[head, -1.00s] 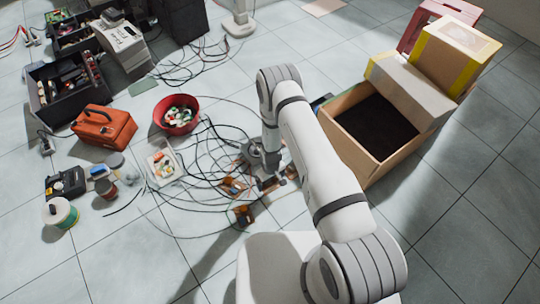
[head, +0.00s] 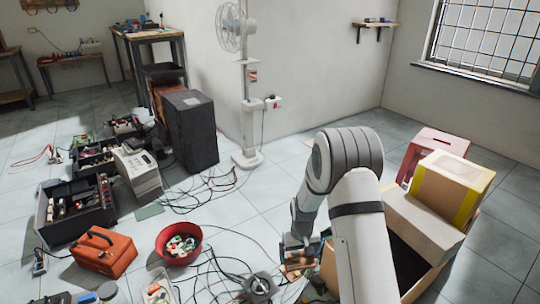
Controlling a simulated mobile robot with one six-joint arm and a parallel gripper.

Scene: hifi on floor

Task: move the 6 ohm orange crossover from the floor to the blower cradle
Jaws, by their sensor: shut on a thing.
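My gripper (head: 296,246) hangs at the end of my arm, left of the open cardboard box and above the floor. It is shut on a small orange-brown board, the crossover (head: 297,264), whose markings are too small to read. My arm hides part of the area behind it. A grey round piece with a dark centre (head: 259,285) sits on the floor among cables, below and left of my gripper. I cannot tell whether it is the blower cradle.
Loose black cables spread over the floor. A red bowl (head: 178,246), an orange tool bag (head: 103,252) and dark parts bins stand left. The cardboard box (head: 437,276) is right, behind my arm. A pedestal fan (head: 245,90) stands by the wall.

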